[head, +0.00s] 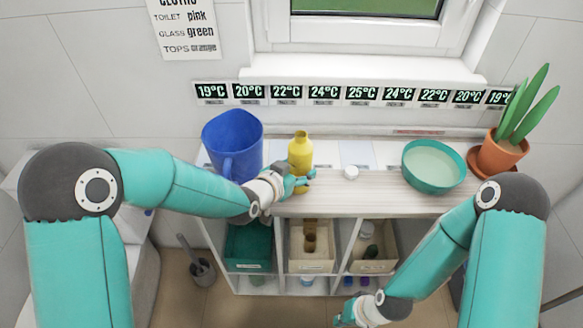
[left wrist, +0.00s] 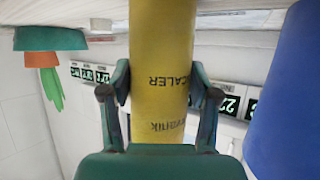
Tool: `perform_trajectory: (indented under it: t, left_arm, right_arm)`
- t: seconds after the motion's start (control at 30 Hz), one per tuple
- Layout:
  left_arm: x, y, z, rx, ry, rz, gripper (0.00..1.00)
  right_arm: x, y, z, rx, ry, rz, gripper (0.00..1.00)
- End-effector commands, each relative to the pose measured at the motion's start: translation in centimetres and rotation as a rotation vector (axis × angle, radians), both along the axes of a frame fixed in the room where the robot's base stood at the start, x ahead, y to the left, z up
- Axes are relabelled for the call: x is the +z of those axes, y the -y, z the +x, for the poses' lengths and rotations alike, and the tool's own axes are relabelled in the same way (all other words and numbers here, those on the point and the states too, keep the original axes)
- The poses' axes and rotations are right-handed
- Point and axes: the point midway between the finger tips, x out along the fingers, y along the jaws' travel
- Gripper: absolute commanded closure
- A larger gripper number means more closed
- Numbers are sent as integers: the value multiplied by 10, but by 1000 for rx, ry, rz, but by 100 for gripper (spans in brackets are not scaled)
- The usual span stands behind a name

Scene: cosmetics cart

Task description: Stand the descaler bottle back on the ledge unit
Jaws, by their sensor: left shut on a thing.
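The yellow descaler bottle (head: 300,150) is upright at the ledge unit (head: 340,205), right of the blue jug. My left gripper (head: 303,181) is shut on its lower part. In the left wrist view the bottle (left wrist: 160,60) sits between both fingers (left wrist: 162,100), its lettering upside down. Whether its base touches the ledge top is hard to tell. My right gripper (head: 345,318) hangs low in front of the unit, near the bottom edge of the head view. Its fingers are too small and cut off to judge.
A blue jug (head: 232,140) stands close left of the bottle, also in the left wrist view (left wrist: 290,95). Bins (head: 310,266) fill the cubbies below.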

Motion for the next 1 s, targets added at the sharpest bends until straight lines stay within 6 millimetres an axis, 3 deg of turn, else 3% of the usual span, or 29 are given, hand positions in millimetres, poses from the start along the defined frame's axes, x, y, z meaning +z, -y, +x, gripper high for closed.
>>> perform_trajectory:
  t: [0.3,0.33,0.47,1.0]
  left_arm:
    - [-1,0,1,1,4,-1,93]
    - [-2,0,0,1,1,0,38]
    - [-1,0,0,1,0,0,16]
    - [5,-7,-8,3,2,0,14]
  right_arm:
    - [-3,0,0,0,0,0,100]
    - [-3,0,0,0,0,0,100]
    - [-2,0,0,0,0,0,100]
    - [-4,0,0,0,0,0,100]
